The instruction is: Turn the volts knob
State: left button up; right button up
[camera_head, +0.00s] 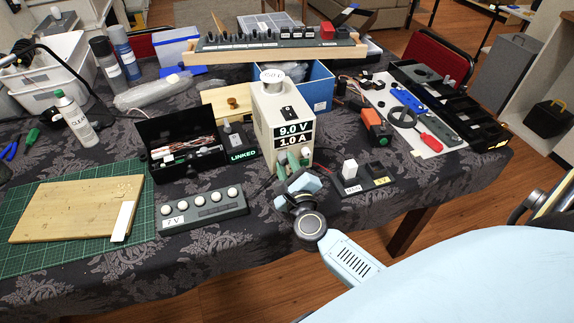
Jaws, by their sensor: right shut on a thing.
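A cream power supply box (268,122) stands near the middle of the table. Its front display (293,135) reads 9.0 V and 1.0 A. My right gripper (291,166) reaches up from the lower right to the lower front of this box, just below the display. It is shut on a small part there, which I take to be the volts knob. The fingers hide most of that knob, so its angle cannot be read. A second small knob (305,152) shows just right of the fingers. My left gripper is not in view.
A small dark panel with a white switch (350,168) lies right of my gripper. A grey strip of white buttons (203,207) lies to its left. An open black box (186,140) and a panel marked LINKED (242,155) are left of the supply. The table's front edge is close.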

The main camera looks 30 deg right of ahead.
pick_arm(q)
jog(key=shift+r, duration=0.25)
pick_arm(e)
jog(key=shift+n+p, duration=0.55)
jog(key=shift+n, duration=0.25)
jog(key=n+p, duration=0.1)
jog(key=n, duration=0.1)
jog(key=shift+n, duration=0.3)
jog(key=n+p, duration=0.1)
jog(key=n, duration=0.1)
jog(key=shift+n, duration=0.3)
jog(key=shift+n+p, duration=0.6)
jog(key=shift+n, duration=0.7)
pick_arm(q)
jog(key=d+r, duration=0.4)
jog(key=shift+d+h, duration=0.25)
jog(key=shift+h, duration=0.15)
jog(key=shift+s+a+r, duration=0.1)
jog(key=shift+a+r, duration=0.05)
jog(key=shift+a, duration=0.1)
pick_arm(e)
jog(key=shift+n, duration=0.3)
